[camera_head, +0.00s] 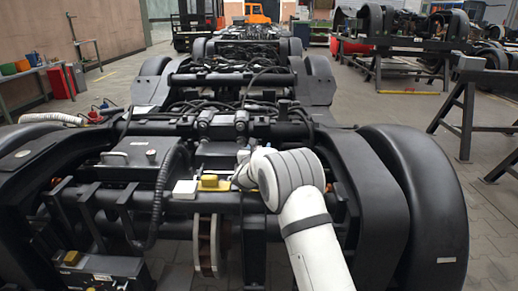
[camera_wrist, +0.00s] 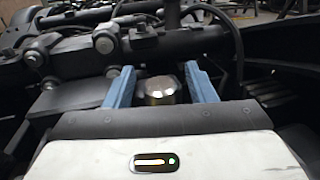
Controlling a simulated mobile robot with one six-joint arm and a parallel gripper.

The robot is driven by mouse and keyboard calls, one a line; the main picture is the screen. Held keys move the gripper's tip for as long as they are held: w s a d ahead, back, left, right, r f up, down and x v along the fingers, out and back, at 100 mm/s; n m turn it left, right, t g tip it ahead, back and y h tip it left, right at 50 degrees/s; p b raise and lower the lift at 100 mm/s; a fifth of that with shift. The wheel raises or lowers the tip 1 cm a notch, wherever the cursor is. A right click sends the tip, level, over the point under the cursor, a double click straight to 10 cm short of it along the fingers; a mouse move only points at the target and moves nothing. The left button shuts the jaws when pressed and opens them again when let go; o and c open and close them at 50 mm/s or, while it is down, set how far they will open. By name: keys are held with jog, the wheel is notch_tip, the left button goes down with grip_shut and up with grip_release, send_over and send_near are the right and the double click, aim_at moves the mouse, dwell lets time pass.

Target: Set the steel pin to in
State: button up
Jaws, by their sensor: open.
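A steel pin (camera_wrist: 160,91) with a bright, faceted round head shows in the middle of the wrist view. My gripper (camera_wrist: 158,76) is open, with one blue finger on each side of the pin. Gaps show between the fingers and the pin's head, so it is not gripped. The pin's lower part is hidden behind my gripper's body. In the head view my white arm reaches over the near bogie (camera_head: 290,130), and its wrist hides the pin and the fingers.
Yellow (camera_head: 209,182) and white (camera_head: 185,188) blocks sit on the bogie left of my wrist. A black hose (camera_head: 166,195) curves farther left. Dark bars and bolted brackets (camera_wrist: 107,43) stand close behind the fingers. A black wheel cover (camera_head: 420,200) rises at right.

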jog(key=shift+w+d, duration=0.15)
jog(key=shift+w, duration=0.55)
jog(key=shift+c, duration=0.2)
grip_shut()
